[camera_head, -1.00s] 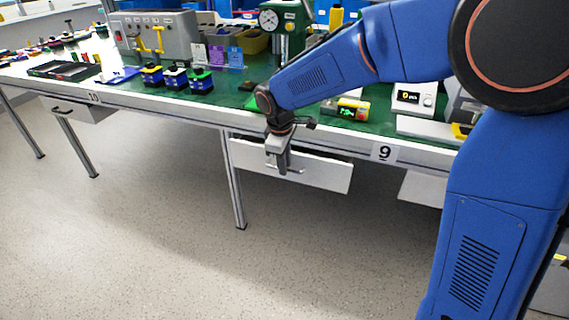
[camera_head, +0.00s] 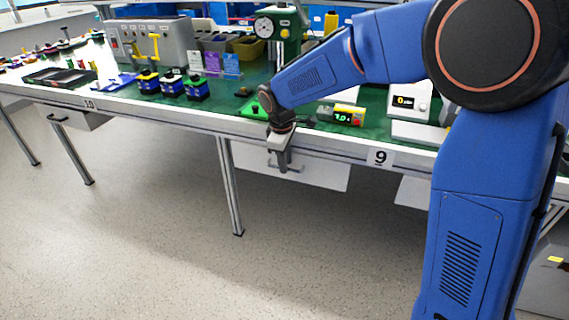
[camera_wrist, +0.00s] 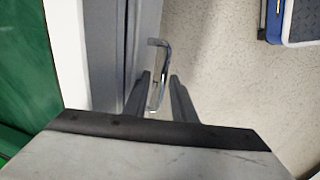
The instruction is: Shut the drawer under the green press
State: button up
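The green press (camera_head: 283,28) with a round dial stands at the back of the bench. Below it, the white drawer (camera_head: 322,173) sits with its front close under the bench edge; no open interior shows. My gripper (camera_head: 284,163) is at the drawer's front, by its handle. In the wrist view, my gripper's (camera_wrist: 160,78) two fingers stand apart on either side of the metal handle (camera_wrist: 161,62), with narrow gaps visible. The drawer front (camera_wrist: 146,25) shows beside the handle. Part of the handle is hidden by the fingers in the head view.
The bench edge (camera_head: 335,146) runs just above the drawer, with a 9 label to the right. A bench leg (camera_head: 230,185) stands left of it. Another drawer (camera_head: 75,117) is at far left. The floor in front is clear.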

jog(key=s+a+r, duration=0.1)
jog(key=s+r, duration=0.2)
jog(key=r, duration=1.4)
jog(key=shift+s, duration=0.15)
jog(key=s+d+m+t, duration=0.1)
jog(key=s+d+m, duration=0.2)
jog(key=s+d, duration=0.5)
jog(key=s+d+m, duration=0.3)
jog(key=s+d, duration=0.2)
jog(key=d, duration=0.6)
jog(key=s+d+f+m+t, duration=0.1)
jog(key=s+d+f+m, duration=0.3)
jog(key=s, duration=0.5)
jog(key=s+d+f+m, duration=0.4)
jog(key=s+d+f, duration=0.1)
jog(key=s, duration=0.3)
jog(key=shift+s+d+t+y, duration=0.35)
jog(key=shift+t+y, duration=0.05)
